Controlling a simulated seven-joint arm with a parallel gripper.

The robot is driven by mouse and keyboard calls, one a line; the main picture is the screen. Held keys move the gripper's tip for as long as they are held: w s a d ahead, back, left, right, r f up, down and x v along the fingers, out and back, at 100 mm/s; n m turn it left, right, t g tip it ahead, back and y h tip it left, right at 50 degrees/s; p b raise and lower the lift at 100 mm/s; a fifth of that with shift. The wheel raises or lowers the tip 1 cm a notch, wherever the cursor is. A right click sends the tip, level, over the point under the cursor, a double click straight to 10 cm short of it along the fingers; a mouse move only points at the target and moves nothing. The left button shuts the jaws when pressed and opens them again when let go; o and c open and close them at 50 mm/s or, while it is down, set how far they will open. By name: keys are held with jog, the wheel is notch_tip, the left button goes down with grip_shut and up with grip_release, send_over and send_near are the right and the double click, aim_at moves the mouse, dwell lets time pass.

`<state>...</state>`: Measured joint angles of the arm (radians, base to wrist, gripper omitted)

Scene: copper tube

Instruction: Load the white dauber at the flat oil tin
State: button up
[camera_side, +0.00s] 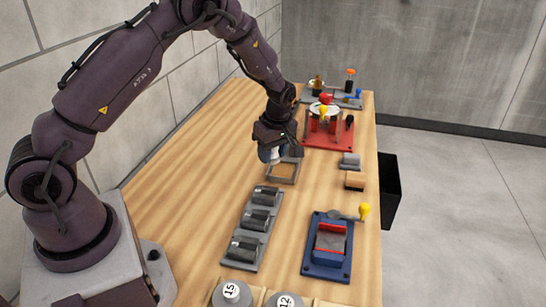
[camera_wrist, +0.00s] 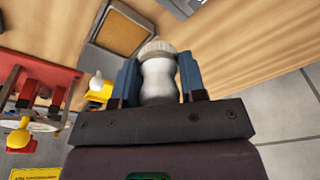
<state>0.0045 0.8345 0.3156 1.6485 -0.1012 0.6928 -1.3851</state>
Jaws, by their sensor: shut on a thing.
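My gripper (camera_wrist: 158,88) is shut on the white dauber (camera_wrist: 159,72), with a blue finger on each side of it. In the wrist view the dauber's pale, rounded pad end points toward the top of the picture. In the side view the dauber (camera_side: 275,154) shows as a small white piece under my gripper (camera_side: 272,156). The flat oil tin (camera_side: 283,171) is a square, low-rimmed tray with a tan surface. It also shows in the wrist view (camera_wrist: 124,32), just beyond the dauber. The dauber is close to the tin's edge; I cannot tell whether they touch.
A grey rack (camera_side: 253,229) with several dark cylinders stands in front of the tin. A blue fixture (camera_side: 328,247) is at the right front. A red stand (camera_side: 326,133) is behind the tin. The table's left side is clear.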

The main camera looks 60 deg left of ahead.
aim_at(282, 169)
jog(key=w+a, duration=0.1)
jog(key=w+a+f, duration=0.1)
jog(key=w+a, duration=0.1)
jog(key=shift+w+a+f, duration=0.15)
jog(key=shift+w, duration=0.05)
jog(key=shift+w+r+m+t, duration=0.2)
jog(key=shift+w+m, duration=0.1)
jog(key=shift+w, duration=0.3)
jog(key=shift+w+r+m+t, duration=0.1)
jog(key=shift+w+r+m, duration=0.15)
jog(key=shift+w, duration=0.35)
jog(key=shift+f, duration=2.95)
jog(key=shift+f, duration=0.45)
jog(key=shift+s+f, duration=0.2)
jog(key=shift+f, duration=0.1)
jog(key=shift+w+r, duration=0.1)
jog(key=shift+r, duration=3.6)
